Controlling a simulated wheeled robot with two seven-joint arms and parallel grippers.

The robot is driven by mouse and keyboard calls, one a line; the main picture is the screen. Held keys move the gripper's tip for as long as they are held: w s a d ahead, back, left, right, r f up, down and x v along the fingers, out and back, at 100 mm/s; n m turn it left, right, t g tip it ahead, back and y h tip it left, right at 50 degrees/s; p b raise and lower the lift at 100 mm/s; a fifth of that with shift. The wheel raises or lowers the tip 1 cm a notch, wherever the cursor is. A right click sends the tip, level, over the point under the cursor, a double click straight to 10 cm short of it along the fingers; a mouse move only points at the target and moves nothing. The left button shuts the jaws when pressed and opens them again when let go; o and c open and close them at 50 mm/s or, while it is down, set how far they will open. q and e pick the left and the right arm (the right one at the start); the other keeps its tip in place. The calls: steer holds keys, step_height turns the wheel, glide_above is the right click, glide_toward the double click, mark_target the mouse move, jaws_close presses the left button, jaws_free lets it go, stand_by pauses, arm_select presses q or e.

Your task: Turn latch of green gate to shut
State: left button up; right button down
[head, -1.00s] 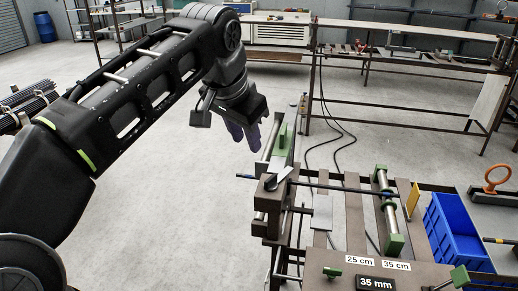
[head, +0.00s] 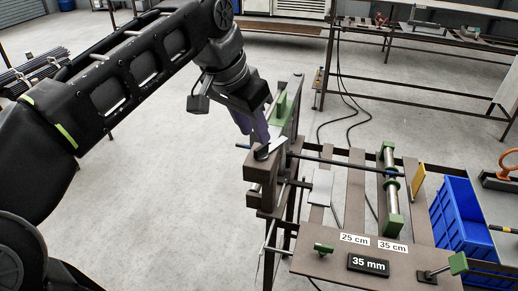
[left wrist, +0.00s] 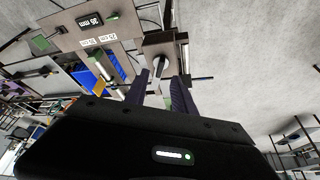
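The latch (head: 272,148) is a flat grey lever on a dark round pivot, on top of a brown block (head: 257,173) at the left end of the rod machine. A green gate part (head: 284,106) stands just behind it. My left gripper (head: 252,138) is directly above the latch, its purple fingers pointing down and partly hiding the pivot. In the left wrist view the two fingers (left wrist: 160,84) are apart. The latch lever (left wrist: 159,66) shows in the gap between them; contact cannot be told. My right gripper is not in view.
A thin dark rod (head: 340,162) crosses the machine's slats. Green-ended rollers (head: 391,195) stand to the right, with a blue crate (head: 458,225) beyond. A front plate carries a "35 mm" sign (head: 368,264) and green handles.

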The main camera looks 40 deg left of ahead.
mark_target(259, 148)
arm_select(q)
steer(key=x, duration=0.5)
steer(key=shift+c, duration=0.2)
jaws_close()
stand_by(1.1)
